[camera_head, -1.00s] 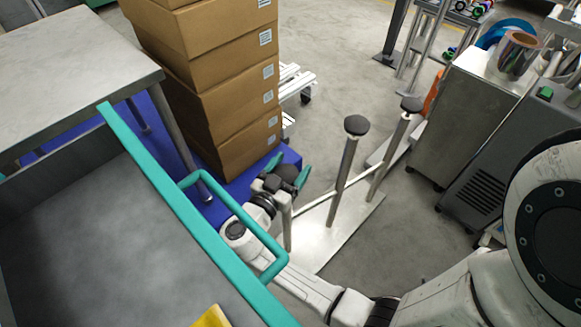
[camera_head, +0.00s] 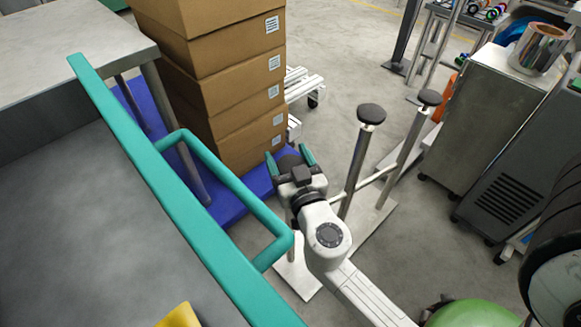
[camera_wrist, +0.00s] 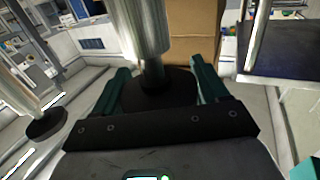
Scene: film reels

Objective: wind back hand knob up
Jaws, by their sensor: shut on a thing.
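A metal stand (camera_head: 375,222) has upright silver posts, each topped with a round black knob. My gripper (camera_head: 289,158), with teal fingers, is shut on the nearest black knob (camera_wrist: 158,92). In the wrist view the knob sits between the two fingers, with its silver post (camera_wrist: 142,30) running away from it. In the head view my gripper hides much of this knob and post. Two other knobs are free: the middle one (camera_head: 371,113) and the far one (camera_head: 430,97).
A grey cart with a teal rail (camera_head: 190,225) and handle stands close left of my gripper. Stacked cardboard boxes (camera_head: 235,90) stand behind on a blue base. A metal cabinet (camera_head: 480,115) is at right. Open floor lies beyond the stand.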

